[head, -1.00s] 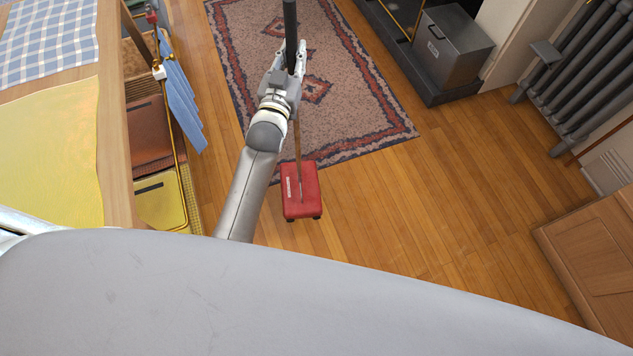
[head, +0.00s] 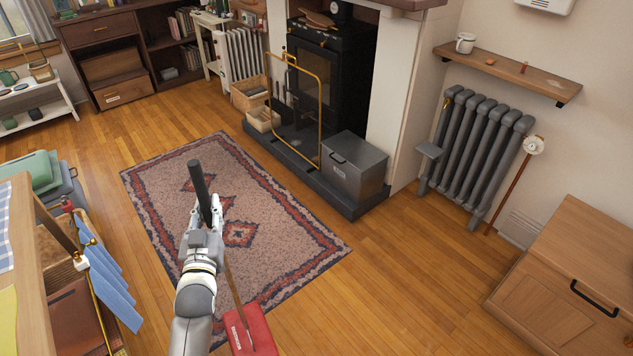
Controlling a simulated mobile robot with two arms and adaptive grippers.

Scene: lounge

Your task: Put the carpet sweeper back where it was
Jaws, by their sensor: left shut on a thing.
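The carpet sweeper has a red box-shaped head (head: 250,332) low in the head view, partly cut off by the bottom edge. Its thin brown stick rises from the head to a black grip (head: 199,180). My left gripper (head: 206,212) is shut on the handle near the black grip and holds the sweeper close to upright. The sweeper's head is at the near edge of the patterned rug (head: 160,183), over the wooden floor; I cannot tell if it touches the floor. My right gripper does not show.
A black stove (head: 330,70) stands behind a brass-framed screen, with a grey metal box (head: 355,168) on the hearth. A radiator (head: 478,145) and a wooden cabinet (head: 575,270) stand at the right. A table with blue cloths hanging is at left. Floor between rug and cabinet is clear.

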